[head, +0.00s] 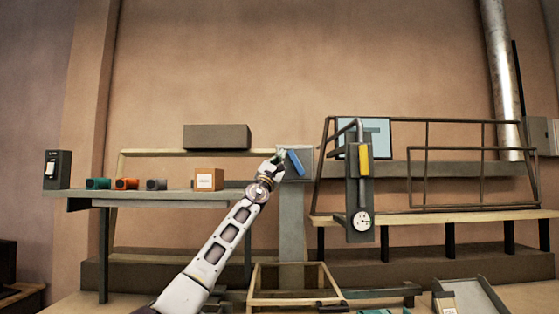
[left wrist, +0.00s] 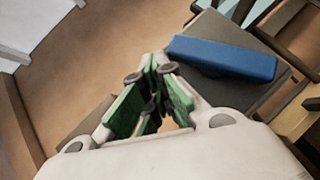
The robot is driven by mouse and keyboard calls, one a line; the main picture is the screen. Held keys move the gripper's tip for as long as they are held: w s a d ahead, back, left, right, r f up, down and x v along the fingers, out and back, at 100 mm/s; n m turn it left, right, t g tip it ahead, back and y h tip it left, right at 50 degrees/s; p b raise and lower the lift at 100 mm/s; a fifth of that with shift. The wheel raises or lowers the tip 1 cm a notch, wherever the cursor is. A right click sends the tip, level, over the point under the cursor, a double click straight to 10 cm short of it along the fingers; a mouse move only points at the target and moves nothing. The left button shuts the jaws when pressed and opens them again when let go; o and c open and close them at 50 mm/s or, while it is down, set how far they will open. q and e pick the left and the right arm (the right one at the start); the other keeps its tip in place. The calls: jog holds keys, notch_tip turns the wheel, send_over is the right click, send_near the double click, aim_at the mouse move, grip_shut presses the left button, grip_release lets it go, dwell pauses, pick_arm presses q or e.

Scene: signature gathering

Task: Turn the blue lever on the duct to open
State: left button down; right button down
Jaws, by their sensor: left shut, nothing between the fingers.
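The blue lever (head: 295,162) is on the front of a grey duct box (head: 306,172) in the middle of the head view. It is tilted, its upper end to the left. In the left wrist view the blue lever (left wrist: 222,58) lies just ahead and to the right of my fingers, across the grey box (left wrist: 222,89). My left gripper (head: 280,156) is shut and empty, at the left side of the lever. In the left wrist view its green-padded fingers (left wrist: 155,66) are close beside the lever's left end; I cannot tell whether they touch. My right gripper is not in view.
A grey panel with a yellow lever (head: 364,160) and a round gauge (head: 361,220) stands to the right. A shelf (head: 170,196) at left bears coloured cylinders and an orange box (head: 208,179). A wooden frame (head: 293,299) is below. Metal railings (head: 473,178) stand at right.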

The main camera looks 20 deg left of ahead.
pick_arm(q)
jog(key=shift+d+r+m+g+h, duration=0.15)
jog(key=shift+m+g+h, duration=0.45)
jog(key=shift+m+h, duration=0.55)
dwell(2.0)
jog(key=shift+d+r+m+g+h, duration=0.15)
jog(key=shift+m+g+h, duration=0.25)
jog(key=shift+m, duration=0.4)
jog(key=shift+r+m+g+h, duration=0.25)
jog(key=shift+m+g+h, duration=0.15)
jog(key=shift+m, duration=0.35)
dwell(0.7)
jog(key=shift+w+d+r+p, duration=0.15)
jog(key=shift+d+r+p, duration=0.05)
jog(key=shift+r+p, duration=0.25)
dwell(1.3)
